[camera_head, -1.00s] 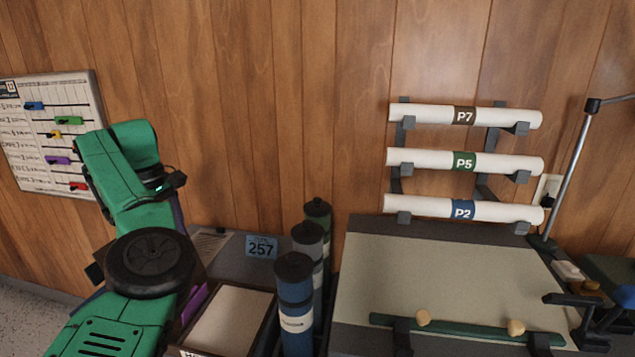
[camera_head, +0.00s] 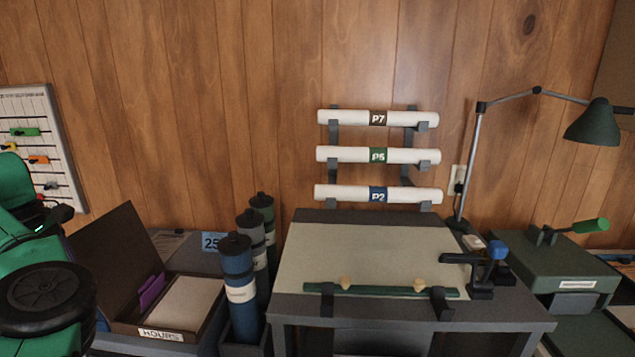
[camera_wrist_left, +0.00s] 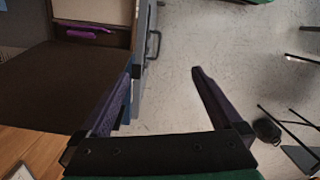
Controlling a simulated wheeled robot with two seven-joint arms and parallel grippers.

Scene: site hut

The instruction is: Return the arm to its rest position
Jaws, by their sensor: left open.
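My green left arm (camera_head: 45,260) stands at the left edge of the head view, in front of the open hours box. Its gripper is not clearly visible there. In the left wrist view my left gripper (camera_wrist_left: 162,95) is open, with its two purple-grey fingers wide apart and nothing between them. Below the fingers in that view are the speckled floor (camera_wrist_left: 180,45) and the edge of the cabinet. My right arm and gripper are not in view.
The box labelled HOURS (camera_head: 160,333) has its lid up and holds a purple item (camera_head: 151,292). Several tubes stand beside it, one blue (camera_head: 238,280). A drawing board (camera_head: 370,255), rolls on the wall, a lamp (camera_head: 597,122) and a green box (camera_head: 560,262) lie right.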

